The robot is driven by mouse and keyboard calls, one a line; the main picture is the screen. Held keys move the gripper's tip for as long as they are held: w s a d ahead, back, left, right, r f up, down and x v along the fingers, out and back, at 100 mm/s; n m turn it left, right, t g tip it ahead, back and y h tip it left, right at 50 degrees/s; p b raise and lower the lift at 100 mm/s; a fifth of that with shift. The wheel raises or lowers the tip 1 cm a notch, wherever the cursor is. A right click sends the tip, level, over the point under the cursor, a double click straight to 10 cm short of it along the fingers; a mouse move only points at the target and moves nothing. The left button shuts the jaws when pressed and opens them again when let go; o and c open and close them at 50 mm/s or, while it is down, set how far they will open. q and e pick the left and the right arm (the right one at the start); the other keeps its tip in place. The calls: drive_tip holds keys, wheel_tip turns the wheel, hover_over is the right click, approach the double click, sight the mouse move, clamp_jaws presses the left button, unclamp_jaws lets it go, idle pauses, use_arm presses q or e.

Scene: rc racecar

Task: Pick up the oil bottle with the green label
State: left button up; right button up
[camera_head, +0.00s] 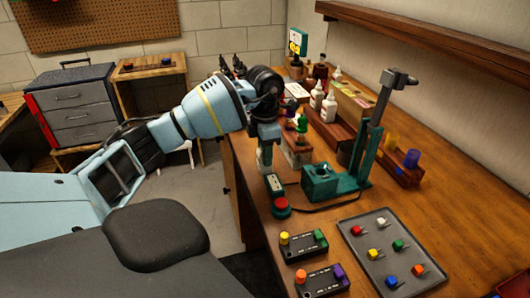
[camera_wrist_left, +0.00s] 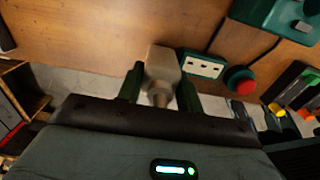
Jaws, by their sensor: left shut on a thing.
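My left gripper (camera_head: 266,142) is over the near left edge of the workbench, pointing down. In the left wrist view its two dark fingers (camera_wrist_left: 160,95) are shut on a pale bottle (camera_wrist_left: 163,64) with a narrow nozzle facing the camera. The bottle's lower part shows below the gripper in the head view (camera_head: 265,158). Its label colour cannot be made out. Two white bottles with nozzles, one nearer (camera_head: 329,107) and one farther (camera_head: 317,94), stand farther back on the bench. My right gripper is not in view.
A red button (camera_head: 281,205) and a socket box (camera_head: 274,184) lie close by the gripper. A green stand (camera_head: 345,183) with a tall post is to the right. A grey tray (camera_head: 358,235) and two button boxes (camera_head: 304,246) are nearer. Bare wood lies between them.

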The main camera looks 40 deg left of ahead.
use_arm(q)
wheel_tip(320, 180, up, 2)
drive_tip(key=shift+r, duration=0.15)
drive_tip(key=s+d, duration=0.4)
drive_tip(key=s, duration=0.3)
drive_tip(key=s+d+r+b, duration=0.1)
drive_tip(key=s+d, duration=0.2)
drive_tip(key=s, duration=0.4)
drive_tip(key=shift+d+r, duration=0.3)
drive_tip(key=shift+d, duration=0.1)
